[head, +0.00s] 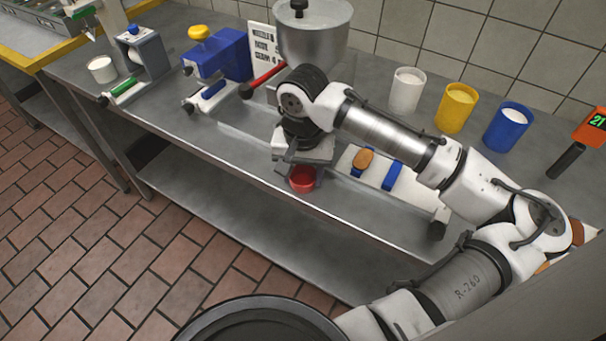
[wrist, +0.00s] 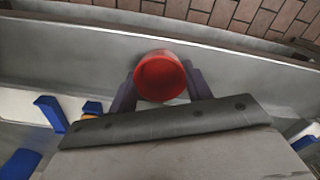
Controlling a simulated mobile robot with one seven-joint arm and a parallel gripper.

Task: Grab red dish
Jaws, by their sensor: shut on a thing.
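The red dish (head: 302,179) is a small round cup near the front edge of the steel counter, below my gripper in the head view. In the wrist view the red dish (wrist: 160,76) sits between the two dark fingers of my gripper (wrist: 158,88), its open mouth facing the camera. The fingers touch it on both sides, and my gripper is shut on it. In the head view my gripper (head: 300,164) is partly hidden by the wrist. I cannot tell whether the dish rests on the counter or is slightly raised.
A white board (head: 408,190) with blue holders and a tan biscuit (head: 362,159) lies to the right. White (head: 407,92), yellow (head: 456,110) and blue (head: 506,128) cups stand at the back. A metal hopper (head: 311,38) with a red lever (head: 262,80) stands behind. The counter's front edge is close.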

